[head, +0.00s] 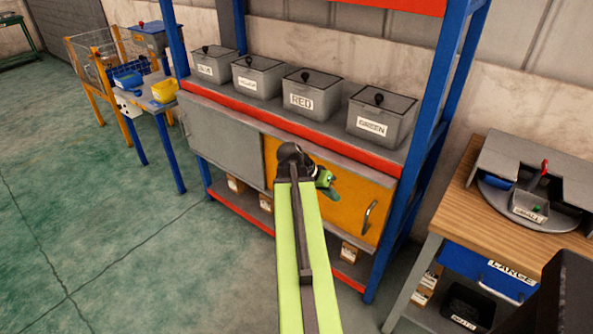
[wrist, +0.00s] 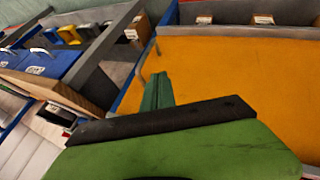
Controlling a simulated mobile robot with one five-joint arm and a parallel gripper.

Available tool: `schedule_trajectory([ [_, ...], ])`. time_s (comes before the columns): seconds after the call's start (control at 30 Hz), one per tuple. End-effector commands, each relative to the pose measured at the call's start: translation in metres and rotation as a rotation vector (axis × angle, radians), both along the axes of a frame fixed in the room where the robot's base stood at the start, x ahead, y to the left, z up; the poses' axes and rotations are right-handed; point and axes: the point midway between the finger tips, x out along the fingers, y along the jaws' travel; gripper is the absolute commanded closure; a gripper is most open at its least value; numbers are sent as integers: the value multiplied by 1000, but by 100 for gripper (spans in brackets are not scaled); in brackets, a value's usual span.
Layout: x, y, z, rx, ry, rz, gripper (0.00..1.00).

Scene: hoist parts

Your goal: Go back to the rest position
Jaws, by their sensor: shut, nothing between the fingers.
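My arm reaches out over the lower front of the blue and red shelf rack (head: 290,128) in the head view. My gripper (head: 326,182) is small and partly hidden behind my wrist, in front of the orange door (head: 345,195). In the wrist view my gripper (wrist: 157,90) shows as green fingers shut together with nothing between them. The orange door (wrist: 235,85) fills much of that view behind the fingers. I cannot tell the exact gap between fingers and door.
Lidded grey bins, including the RED bin (head: 311,94) and GREEN bin (head: 381,116), stand on the shelf. A grey panel (head: 222,138) is left of the orange door. A wooden workbench (head: 520,232) stands close on the right. Open green floor (head: 90,200) lies left.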

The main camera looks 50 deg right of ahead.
Motion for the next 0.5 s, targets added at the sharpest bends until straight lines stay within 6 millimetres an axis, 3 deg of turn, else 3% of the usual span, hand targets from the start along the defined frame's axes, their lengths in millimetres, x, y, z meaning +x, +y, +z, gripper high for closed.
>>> schedule_trajectory([
  [0.17,5,3,1,0,0,11,100],
  [0.27,38,22,11,0,0,75,100],
  [0.37,98,68,27,2,-2,203,100],
  [0.5,179,162,38,59,-34,401,100],
])
